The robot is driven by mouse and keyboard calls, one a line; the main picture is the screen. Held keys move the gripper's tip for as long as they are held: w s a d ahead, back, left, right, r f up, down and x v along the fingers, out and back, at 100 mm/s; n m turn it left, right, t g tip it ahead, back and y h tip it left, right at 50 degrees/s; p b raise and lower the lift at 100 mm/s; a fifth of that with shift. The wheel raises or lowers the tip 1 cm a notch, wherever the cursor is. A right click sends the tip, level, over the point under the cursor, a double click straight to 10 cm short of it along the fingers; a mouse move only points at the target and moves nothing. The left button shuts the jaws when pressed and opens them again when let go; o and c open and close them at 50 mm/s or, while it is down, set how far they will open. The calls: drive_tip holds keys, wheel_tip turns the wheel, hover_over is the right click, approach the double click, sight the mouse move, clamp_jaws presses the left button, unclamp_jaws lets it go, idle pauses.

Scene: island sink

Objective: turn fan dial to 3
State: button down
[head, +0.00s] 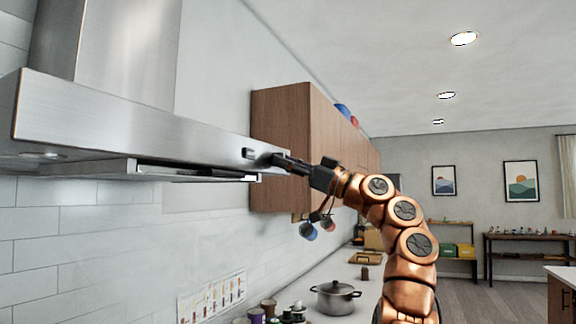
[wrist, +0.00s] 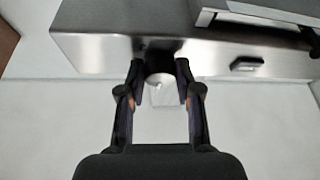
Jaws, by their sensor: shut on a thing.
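A steel range hood (head: 110,115) runs along the left in the head view. My gripper (head: 275,160) reaches the right end of its front edge, and its fingertips hide what they hold there. In the wrist view, my gripper (wrist: 160,70) is shut on a round dial (wrist: 160,78), with one finger on each side of it. The dial sits on the hood's front panel (wrist: 100,52). I cannot read any numbers or a pointer on the dial. A second, dark control (wrist: 246,63) is on the same panel, apart from my fingers; it also shows in the head view (head: 249,153).
A wooden wall cabinet (head: 280,120) hangs just beyond the hood, close to my gripper. Below, a lidded pot (head: 335,298) and several small jars stand on the counter. The space right of my arm is open.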

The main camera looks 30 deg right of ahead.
drive_tip(key=shift+m, duration=0.3)
drive_tip(key=m+h+p, duration=0.2)
drive_tip(key=m+h, duration=0.1)
drive_tip(key=m, duration=0.4)
drive_tip(key=r+m+t+h+p, duration=0.1)
drive_tip(key=m+h+p, duration=0.2)
drive_tip(key=m, duration=0.4)
drive_tip(key=m+h+p, duration=0.3)
drive_tip(key=m+h, duration=0.1)
drive_tip(key=m, duration=0.3)
drive_tip(key=shift+s+a+r+t, duration=0.2)
drive_tip(key=shift+s+a+t, duration=0.15)
drive_tip(key=shift+a+t, duration=0.05)
drive_tip(key=shift+m+g+h+p, duration=0.1)
drive_tip(key=shift+m+g+p, duration=0.65)
drive_tip(key=shift+m, duration=0.9)
drive_tip(key=shift+m+g+h+p, duration=0.1)
drive_tip(key=shift+m+g+p, duration=0.4)
drive_tip(key=shift+m+p, duration=0.85)
drive_tip(key=shift+m+g+h+p, duration=0.1)
drive_tip(key=shift+m+g+p, duration=0.45)
drive_tip(key=shift+m, duration=1.45)
